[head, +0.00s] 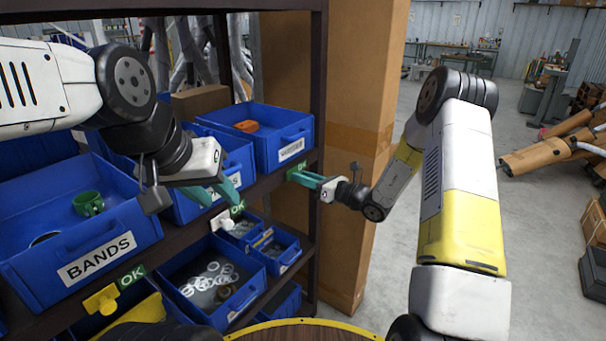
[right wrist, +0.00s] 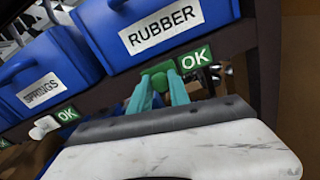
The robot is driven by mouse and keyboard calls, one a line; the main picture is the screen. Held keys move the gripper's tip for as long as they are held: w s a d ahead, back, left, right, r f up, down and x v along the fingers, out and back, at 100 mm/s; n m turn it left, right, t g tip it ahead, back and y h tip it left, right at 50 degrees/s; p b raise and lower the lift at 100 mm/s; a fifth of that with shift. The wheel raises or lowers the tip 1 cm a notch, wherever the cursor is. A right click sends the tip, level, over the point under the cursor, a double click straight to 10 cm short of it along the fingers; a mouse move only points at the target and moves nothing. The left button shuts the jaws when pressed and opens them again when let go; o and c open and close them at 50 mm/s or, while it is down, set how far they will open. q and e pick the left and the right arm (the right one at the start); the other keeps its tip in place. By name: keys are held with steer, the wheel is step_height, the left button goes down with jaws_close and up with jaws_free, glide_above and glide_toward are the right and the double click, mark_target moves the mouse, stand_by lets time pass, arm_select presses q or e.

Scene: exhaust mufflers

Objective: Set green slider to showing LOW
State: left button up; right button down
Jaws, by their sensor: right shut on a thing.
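The green slider (right wrist: 158,70) sits on the dark shelf edge under the RUBBER bin, and the sign (right wrist: 195,59) beside it reads OK. My right gripper (right wrist: 160,80) has its teal fingers shut on the green slider. In the head view my right gripper (head: 300,174) reaches the shelf edge from the right, by the OK sign (head: 297,167); its fingers mostly hide the slider there. My left gripper (head: 222,202) hangs in front of the middle bins with its teal fingers apart and nothing between them.
A white slider (head: 224,221) and a yellow slider (head: 102,300), each with an OK sign, sit further left on the shelf edges. Blue bins, including RUBBER (right wrist: 172,25), SPRINGS (right wrist: 48,75) and BANDS (head: 100,262), fill the rack. A tall cardboard box (head: 362,110) stands just right of it.

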steer(key=w+d, duration=0.2)
steer(key=w, duration=0.1)
steer(key=w+d, duration=0.2)
steer(key=shift+w, duration=0.2)
stand_by(0.3)
steer(key=c, duration=1.2)
jaws_free()
glide_toward(303, 164)
steer(key=v, duration=0.2)
steer(key=shift+s+d+f, duration=0.1)
steer(key=shift+s+d, duration=0.1)
steer(key=shift+d, duration=0.15)
